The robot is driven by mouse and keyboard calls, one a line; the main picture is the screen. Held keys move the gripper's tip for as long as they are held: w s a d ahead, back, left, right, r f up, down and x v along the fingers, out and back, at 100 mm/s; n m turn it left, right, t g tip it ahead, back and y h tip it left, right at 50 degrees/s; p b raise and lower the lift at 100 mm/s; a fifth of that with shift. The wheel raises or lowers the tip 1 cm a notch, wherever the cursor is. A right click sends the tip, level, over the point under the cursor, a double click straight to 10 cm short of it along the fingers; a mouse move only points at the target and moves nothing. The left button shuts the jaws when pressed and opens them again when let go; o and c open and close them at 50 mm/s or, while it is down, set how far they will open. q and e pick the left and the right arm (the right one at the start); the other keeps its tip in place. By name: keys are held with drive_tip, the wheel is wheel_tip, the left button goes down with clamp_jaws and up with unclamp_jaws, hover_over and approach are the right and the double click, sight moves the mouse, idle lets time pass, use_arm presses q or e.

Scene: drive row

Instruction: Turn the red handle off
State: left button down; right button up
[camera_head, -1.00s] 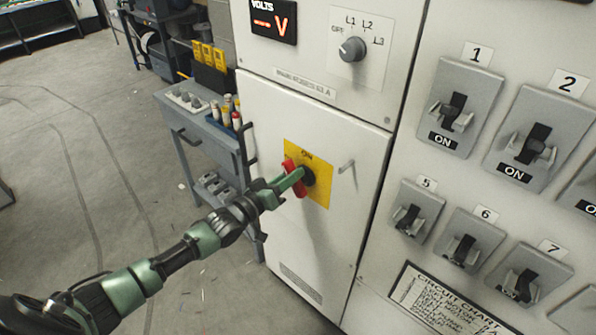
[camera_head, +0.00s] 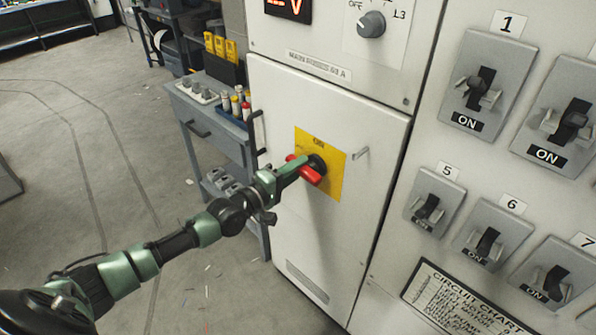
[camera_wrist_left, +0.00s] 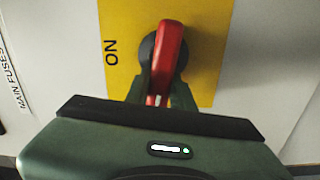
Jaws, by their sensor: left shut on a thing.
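The red handle (camera_head: 312,176) sits on a black round hub in a yellow plate (camera_head: 333,182) marked ON, on the white cabinet door. In the head view the handle lies tilted, running from upper left to lower right. My left gripper (camera_head: 298,170) reaches in from the left and is shut on the handle, with a green finger across its front. In the left wrist view the red handle (camera_wrist_left: 168,58) stands between the two green fingers (camera_wrist_left: 158,95), whose tips are partly hidden behind it. My right gripper is in neither view.
Breaker switches (camera_head: 487,88) fill the panel at right, and a grey rotary knob (camera_head: 371,24) is above. A grey tool cart (camera_head: 218,140) stands left of the cabinet. Open floor (camera_head: 60,150) lies at left.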

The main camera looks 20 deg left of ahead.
use_arm(q)
drive_tip(key=shift+s+d+f+n+b, duration=0.15)
drive_tip(key=shift+f+n+b, duration=0.2)
drive_tip(key=shift+f+n, duration=0.25)
drive_tip(key=shift+r, duration=0.1)
drive_tip(key=c, duration=1.4)
unclamp_jaws()
drive_tip(key=shift+o, duration=1)
drive_tip(key=shift+r, duration=0.2)
drive_tip(key=shift+s+a, duration=0.25)
drive_tip(key=shift+s, duration=0.15)
drive_tip(key=v, duration=0.6)
drive_tip(key=shift+s+b, duration=0.35)
